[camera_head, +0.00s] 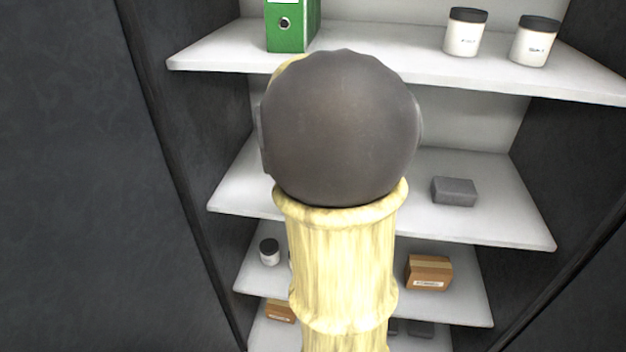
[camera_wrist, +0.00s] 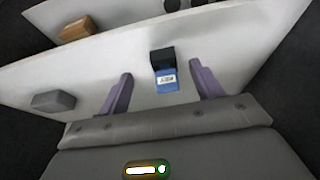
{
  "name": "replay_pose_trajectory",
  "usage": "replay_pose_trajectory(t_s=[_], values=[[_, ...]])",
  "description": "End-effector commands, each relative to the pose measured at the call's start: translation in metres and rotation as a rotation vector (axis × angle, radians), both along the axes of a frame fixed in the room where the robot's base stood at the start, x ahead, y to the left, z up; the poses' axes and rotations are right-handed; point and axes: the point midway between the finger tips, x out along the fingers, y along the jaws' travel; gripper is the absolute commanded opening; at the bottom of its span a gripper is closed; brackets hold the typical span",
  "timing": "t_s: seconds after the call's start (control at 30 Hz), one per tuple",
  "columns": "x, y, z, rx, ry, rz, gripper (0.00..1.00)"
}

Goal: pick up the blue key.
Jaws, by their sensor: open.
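The blue key (camera_wrist: 167,86) shows in the wrist view as a small blue piece with a white label, on a white shelf (camera_wrist: 225,50). A black block (camera_wrist: 162,57) adjoins its far end; I cannot tell whether it is part of the key. My gripper (camera_wrist: 159,69) is open, one finger on each side of the key in the picture, with nothing held. How far the fingertips are from the key in depth is unclear. In the head view my arm hides the key and the gripper.
A grey box (camera_wrist: 53,101) sits on the same shelf; it shows in the head view (camera_head: 454,191). The shelf above holds a green binder (camera_head: 292,25) and two white jars (camera_head: 465,32). Lower shelves hold a brown box (camera_head: 429,273) and a small jar (camera_head: 269,251). Dark side walls flank the shelves.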

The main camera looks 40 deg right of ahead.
Motion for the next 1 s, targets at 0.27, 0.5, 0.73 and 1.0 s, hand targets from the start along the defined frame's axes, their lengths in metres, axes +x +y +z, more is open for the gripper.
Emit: replay_pose_trajectory(t_s=[0.27,0.5,0.73,1.0], values=[[0.03,-0.036,0.0,-0.002,0.001,-0.002,0.65],[0.039,-0.045,0.0,-0.001,0.0,0.001,0.65],[0.039,-0.046,0.0,-0.001,0.0,0.001,0.65],[0.05,-0.059,-0.024,0.002,0.002,-0.001,0.65]])
